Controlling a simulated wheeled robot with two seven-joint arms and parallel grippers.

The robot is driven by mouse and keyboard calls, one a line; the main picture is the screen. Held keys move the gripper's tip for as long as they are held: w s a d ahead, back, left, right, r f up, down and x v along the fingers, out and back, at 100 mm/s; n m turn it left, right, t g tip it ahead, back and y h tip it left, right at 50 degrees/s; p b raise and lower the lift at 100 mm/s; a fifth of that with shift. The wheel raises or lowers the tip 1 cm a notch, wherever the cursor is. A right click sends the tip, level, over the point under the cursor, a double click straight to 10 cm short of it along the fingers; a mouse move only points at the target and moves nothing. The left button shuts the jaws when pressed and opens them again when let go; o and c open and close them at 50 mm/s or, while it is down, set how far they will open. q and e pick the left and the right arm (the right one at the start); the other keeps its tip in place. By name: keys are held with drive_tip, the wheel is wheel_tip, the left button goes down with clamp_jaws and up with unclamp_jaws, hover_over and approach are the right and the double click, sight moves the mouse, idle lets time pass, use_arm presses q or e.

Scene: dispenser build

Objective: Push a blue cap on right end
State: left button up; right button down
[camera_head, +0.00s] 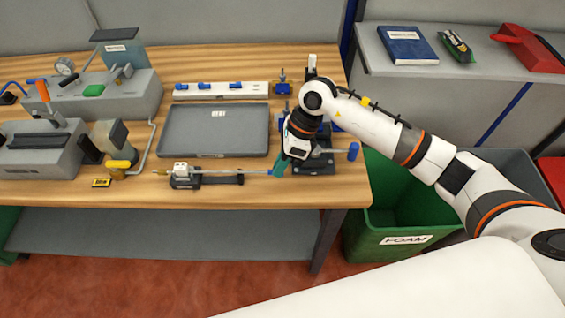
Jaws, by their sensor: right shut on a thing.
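A thin grey rod (225,172) lies level along the front of the wooden bench, its left part in a small dark holder with a white block (180,169). My right gripper (278,170) points down at the rod's right end, its teal fingers close together. A small blue cap (271,172) shows at the fingertips, at the rod's right end. The fingers partly hide it, so I cannot tell how far it sits on the rod. My left gripper is out of view.
A dark fixture (318,163) with a blue cylinder (353,151) at its right stands beside my right gripper. A grey tray (213,130) and a white rack with blue pieces (221,91) lie behind the rod. A green FOAM bin (405,240) stands right of the bench.

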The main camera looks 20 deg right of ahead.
drive_tip(key=shift+w+a, duration=0.2)
drive_tip(key=shift+a, duration=0.45)
drive_tip(key=c, duration=1.1)
unclamp_jaws()
drive_tip(key=shift+o, duration=0.2)
drive_tip(key=shift+r, duration=0.15)
wheel_tip(320, 180, up, 7)
drive_tip(key=p, duration=0.2)
drive_tip(key=shift+p, duration=0.4)
